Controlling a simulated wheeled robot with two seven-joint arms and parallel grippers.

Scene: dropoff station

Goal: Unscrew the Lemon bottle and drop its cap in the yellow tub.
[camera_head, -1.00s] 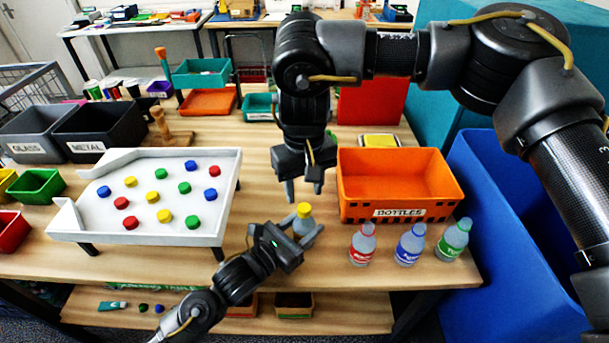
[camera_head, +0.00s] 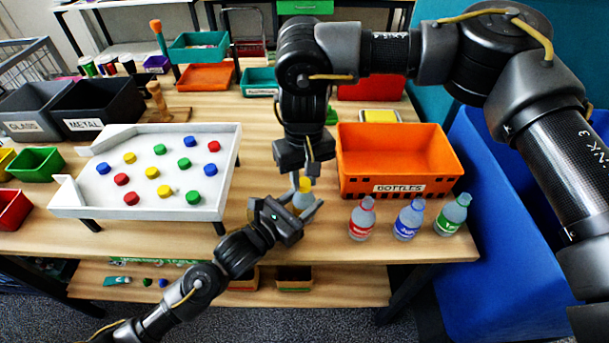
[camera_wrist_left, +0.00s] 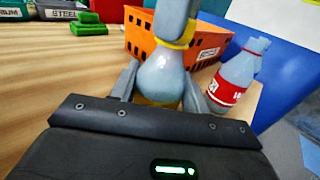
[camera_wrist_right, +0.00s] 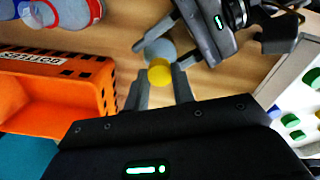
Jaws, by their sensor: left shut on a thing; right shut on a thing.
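The Lemon bottle (camera_head: 302,208) stands upright near the table's front edge, its yellow cap (camera_head: 305,185) on top. My left gripper (camera_head: 304,210) is shut on its body from the front left; the pale body also shows between the fingers in the left wrist view (camera_wrist_left: 163,78). My right gripper (camera_head: 302,180) points down from above and is shut on the cap; in the right wrist view the cap (camera_wrist_right: 160,71) sits at its fingertips. Part of the cap is hidden by a finger in the left wrist view. A yellow tub (camera_head: 6,184) shows partly at the head view's left edge.
An orange BOTTLES crate (camera_head: 385,187) stands right of the grippers. Red-, blue- and green-labelled bottles (camera_head: 362,220) stand in front of it. A white tray (camera_head: 135,210) with several coloured caps lies left. Green (camera_head: 38,165) and red (camera_head: 14,210) tubs are farther left.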

